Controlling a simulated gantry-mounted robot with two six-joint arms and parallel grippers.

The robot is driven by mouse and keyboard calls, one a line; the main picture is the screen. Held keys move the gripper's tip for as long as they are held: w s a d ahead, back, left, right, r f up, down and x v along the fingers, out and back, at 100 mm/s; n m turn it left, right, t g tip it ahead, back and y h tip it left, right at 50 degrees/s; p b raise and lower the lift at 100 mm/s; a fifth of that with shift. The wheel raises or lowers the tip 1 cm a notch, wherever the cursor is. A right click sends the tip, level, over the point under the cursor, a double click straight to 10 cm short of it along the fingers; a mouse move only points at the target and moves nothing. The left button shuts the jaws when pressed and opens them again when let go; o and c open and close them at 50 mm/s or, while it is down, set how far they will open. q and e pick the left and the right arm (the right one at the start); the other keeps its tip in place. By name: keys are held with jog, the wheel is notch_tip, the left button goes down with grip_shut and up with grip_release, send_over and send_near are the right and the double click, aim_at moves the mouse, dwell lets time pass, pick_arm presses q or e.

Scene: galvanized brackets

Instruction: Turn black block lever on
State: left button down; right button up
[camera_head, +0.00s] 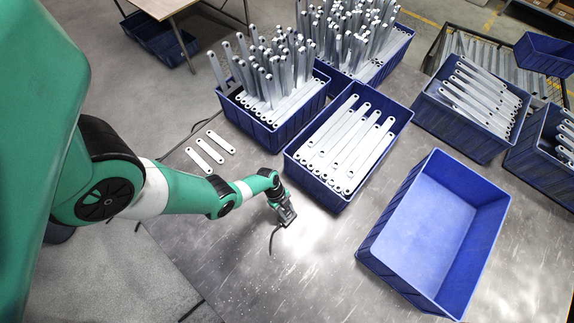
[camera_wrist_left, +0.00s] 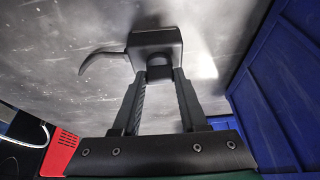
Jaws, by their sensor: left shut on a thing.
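A small black block (camera_wrist_left: 155,42) with a rounded knob underneath shows at the top of the left wrist view. A thin curved black lever (camera_wrist_left: 97,57) sticks out from its left side. In the head view the block (camera_head: 287,217) is at the end of my left arm, over the grey metal table, and the lever (camera_head: 271,240) hangs toward the front. My left gripper (camera_wrist_left: 160,76) is shut on the block, its two fingers on either side of the knob. I cannot tell whether the block touches the table. My right gripper is not in view.
A blue bin (camera_head: 327,192) of flat metal brackets stands close to the right of my left gripper. An empty blue bin (camera_head: 440,156) is farther right. Fuller bins stand behind, and loose brackets (camera_head: 204,151) lie at left. The front of the table (camera_head: 290,285) is clear.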

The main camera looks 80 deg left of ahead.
pick_arm(q)
jog(key=shift+c, duration=2.2)
grip_release()
jog(key=shift+r, duration=0.1)
jog(key=p+v, duration=1.1)
jog(key=shift+a+r, duration=0.2)
jog(key=shift+r, duration=0.05)
jog(key=shift+s, duration=0.1)
